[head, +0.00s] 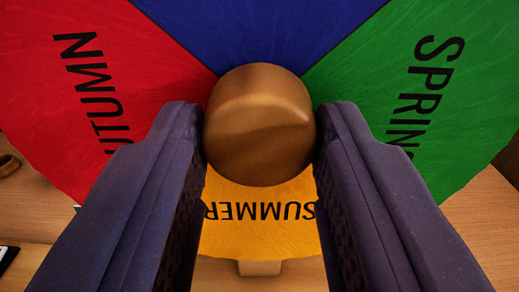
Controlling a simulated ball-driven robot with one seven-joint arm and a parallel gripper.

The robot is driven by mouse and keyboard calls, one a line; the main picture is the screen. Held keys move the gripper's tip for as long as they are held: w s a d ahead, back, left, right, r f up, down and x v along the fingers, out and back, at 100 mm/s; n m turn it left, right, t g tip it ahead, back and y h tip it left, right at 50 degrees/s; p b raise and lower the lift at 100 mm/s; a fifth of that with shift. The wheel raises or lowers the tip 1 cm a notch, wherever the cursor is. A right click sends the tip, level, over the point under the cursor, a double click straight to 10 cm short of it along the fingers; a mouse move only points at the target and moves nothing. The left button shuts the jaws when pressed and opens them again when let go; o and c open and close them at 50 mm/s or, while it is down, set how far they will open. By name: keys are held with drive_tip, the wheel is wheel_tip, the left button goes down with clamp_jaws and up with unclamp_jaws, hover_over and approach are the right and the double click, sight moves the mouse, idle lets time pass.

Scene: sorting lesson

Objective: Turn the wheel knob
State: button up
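The wheel knob (260,125) is a round, brown, wood-like knob at the middle of a coloured season wheel. The wheel shows a red AUTUMN sector (150,75), a blue sector (262,30) at the top, a green SPRING sector (375,75) and a yellow SUMMER sector (260,235) at the bottom. The SUMMER lettering is upside down. My gripper (260,135) has one dark finger on each side of the knob. Both fingertips meet its sides with no gap that I can see. The fingers hide parts of the red, green and yellow sectors.
A wooden surface (490,225) lies beyond the wheel at the lower corners. A small brown round object (8,166) is at the left edge. A dark-edged object (6,258), partly cut off, is at the lower left. A pale stub (260,268) shows below the wheel.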

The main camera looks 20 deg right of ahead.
drive_tip(key=shift+c, duration=1.4)
drive_tip(key=shift+n, duration=0.3)
drive_tip(key=n, duration=0.3)
drive_tip(key=shift+a+n, duration=0.1)
drive_tip(key=shift+n, duration=0.2)
drive_tip(key=n, duration=0.4)
drive_tip(key=shift+n, duration=0.3)
drive_tip(key=n, duration=0.4)
drive_tip(key=shift+r+n, duration=0.1)
drive_tip(key=shift+n, duration=2.4)
